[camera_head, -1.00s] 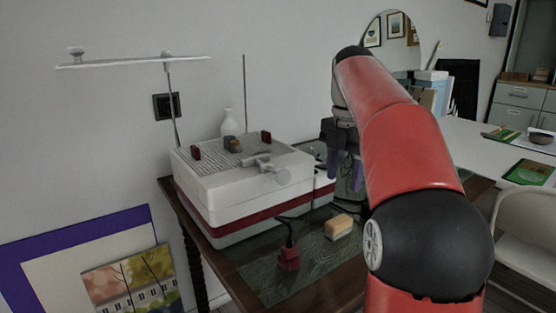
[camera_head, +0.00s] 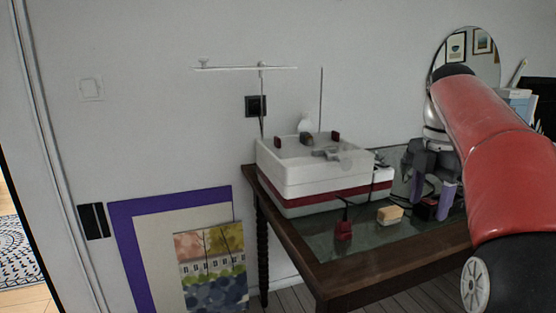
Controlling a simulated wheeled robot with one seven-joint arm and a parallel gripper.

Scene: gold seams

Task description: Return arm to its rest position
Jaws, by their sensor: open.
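My gripper (camera_head: 432,203) hangs from my red arm at the right of the view, its two purplish fingers pointing down and apart, with nothing between them. It is above the right part of the table, to the right of a wood-coloured block (camera_head: 390,214). My red arm (camera_head: 490,140) reaches in from the right edge and hides part of the table behind it.
A dark wooden table (camera_head: 330,285) carries a white and red machine (camera_head: 305,182) and a small red object (camera_head: 344,231). A framed picture (camera_head: 130,245) and a painting (camera_head: 212,268) lean against the wall at left. A round mirror (camera_head: 482,58) stands behind my arm.

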